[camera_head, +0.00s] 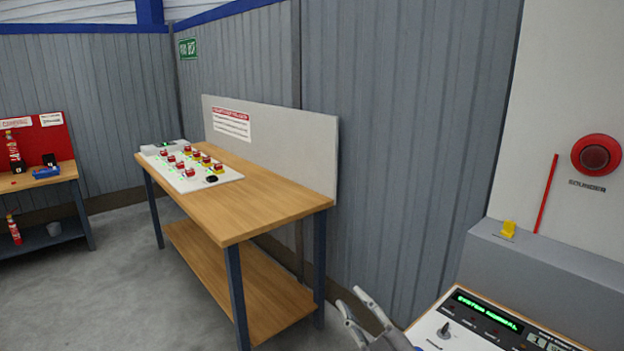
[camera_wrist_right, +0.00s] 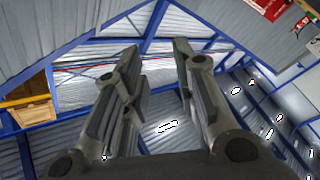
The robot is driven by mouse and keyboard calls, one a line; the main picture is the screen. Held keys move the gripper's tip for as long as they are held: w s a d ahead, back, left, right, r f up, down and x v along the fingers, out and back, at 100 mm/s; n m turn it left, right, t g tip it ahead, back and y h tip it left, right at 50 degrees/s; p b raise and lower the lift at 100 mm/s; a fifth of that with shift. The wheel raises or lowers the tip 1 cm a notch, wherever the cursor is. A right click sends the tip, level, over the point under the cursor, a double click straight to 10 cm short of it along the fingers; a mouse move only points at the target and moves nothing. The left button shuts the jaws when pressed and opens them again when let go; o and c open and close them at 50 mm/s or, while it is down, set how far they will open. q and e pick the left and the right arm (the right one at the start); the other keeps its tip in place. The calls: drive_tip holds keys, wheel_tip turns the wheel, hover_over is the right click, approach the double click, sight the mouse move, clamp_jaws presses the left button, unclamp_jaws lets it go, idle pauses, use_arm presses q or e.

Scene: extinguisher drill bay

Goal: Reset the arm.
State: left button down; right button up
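My right gripper (camera_head: 358,310) shows at the bottom of the head view, just left of the grey control panel (camera_head: 432,322). Its two fingers are apart with nothing between them. In the right wrist view the right gripper (camera_wrist_right: 155,55) also shows open and empty, pointing up toward the roof. My left gripper is not in view.
The control panel has a green lit display and a knob. A yellow switch (camera_head: 508,229) and a red sounder (camera_head: 596,155) are above it. A wooden table (camera_head: 270,205) with a white button board (camera_head: 228,177) stands in the middle. A workbench (camera_head: 62,172) stands far left. Floor between them is clear.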

drive_tip(key=s+d+f+m+g+h, duration=0.5)
drive_tip(key=s+d+f, duration=0.1)
drive_tip(key=s+f, duration=0.4)
drive_tip(key=s+d+f+m+g+h, duration=0.4)
drive_tip(key=s+d+f+m+h, duration=0.15)
drive_tip(key=s+f, duration=0.45)
drive_tip(key=s+f+g+y, duration=0.25)
drive_tip(key=s+g, duration=0.35)
drive_tip(key=s, duration=0.8)
wheel_tip(320, 180, down, 28)
drive_tip(key=s+g+h, duration=0.1)
drive_tip(key=s+d+f+g, duration=0.1)
drive_tip(key=s+d+f, duration=0.2)
drive_tip(key=s+f, duration=1.1)
drive_tip(key=s, duration=0.2)
drive_tip(key=shift+s+f, duration=0.3)
drive_tip(key=shift+f, duration=0.05)
drive_tip(key=shift+d, duration=0.1)
